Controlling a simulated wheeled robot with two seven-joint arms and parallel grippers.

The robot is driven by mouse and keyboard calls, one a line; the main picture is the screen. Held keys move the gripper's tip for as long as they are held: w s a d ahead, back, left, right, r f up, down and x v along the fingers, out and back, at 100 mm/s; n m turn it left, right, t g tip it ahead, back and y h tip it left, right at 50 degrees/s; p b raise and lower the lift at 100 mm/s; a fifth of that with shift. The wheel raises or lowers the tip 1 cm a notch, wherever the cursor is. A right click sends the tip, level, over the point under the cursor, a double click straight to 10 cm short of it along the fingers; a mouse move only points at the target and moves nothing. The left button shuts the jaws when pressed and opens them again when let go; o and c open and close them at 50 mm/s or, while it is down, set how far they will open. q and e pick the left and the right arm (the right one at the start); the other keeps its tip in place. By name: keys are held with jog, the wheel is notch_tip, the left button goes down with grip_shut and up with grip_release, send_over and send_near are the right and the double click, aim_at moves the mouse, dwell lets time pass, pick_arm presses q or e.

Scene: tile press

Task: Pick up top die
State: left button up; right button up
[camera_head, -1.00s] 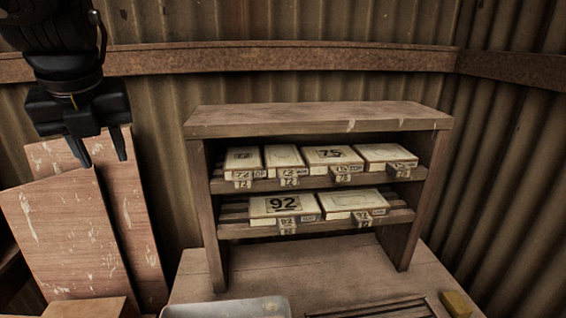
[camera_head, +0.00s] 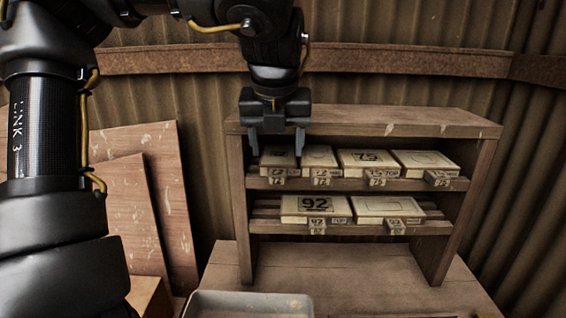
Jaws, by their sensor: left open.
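Several flat cream dies with label tabs lie on two shelves of a wooden rack. The upper shelf holds a dark-marked die (camera_head: 277,158) at the left, a narrow die (camera_head: 319,157), a die marked 75 (camera_head: 369,162) and an outlined die (camera_head: 425,162) at the right. The lower shelf holds a die marked 92 (camera_head: 314,207) and an outlined die (camera_head: 388,208). My left gripper (camera_head: 276,150) is open and points down at the rack's upper left front. Its fingers overlap the leftmost upper dies in the picture and hold nothing. The right gripper is not in view.
The wooden rack (camera_head: 360,121) has a solid top board above the upper shelf and stands on a wooden table (camera_head: 350,280). A grey tray (camera_head: 250,305) sits at the front edge. Wooden boards (camera_head: 150,200) lean on the corrugated wall at left.

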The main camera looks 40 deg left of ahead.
aim_at(277, 172)
pick_arm(q)
jog(key=x, duration=0.7)
jog(key=shift+w+a+f, duration=0.15)
jog(key=shift+a+f, duration=0.15)
jog(key=shift+a, duration=0.05)
jog(key=shift+f, duration=0.15)
jog(key=c, duration=1.3)
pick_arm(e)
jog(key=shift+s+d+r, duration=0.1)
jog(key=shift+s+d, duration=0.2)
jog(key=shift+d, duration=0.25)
pick_arm(q)
jog(key=shift+r, duration=0.2)
jog(key=shift+c, duration=0.2)
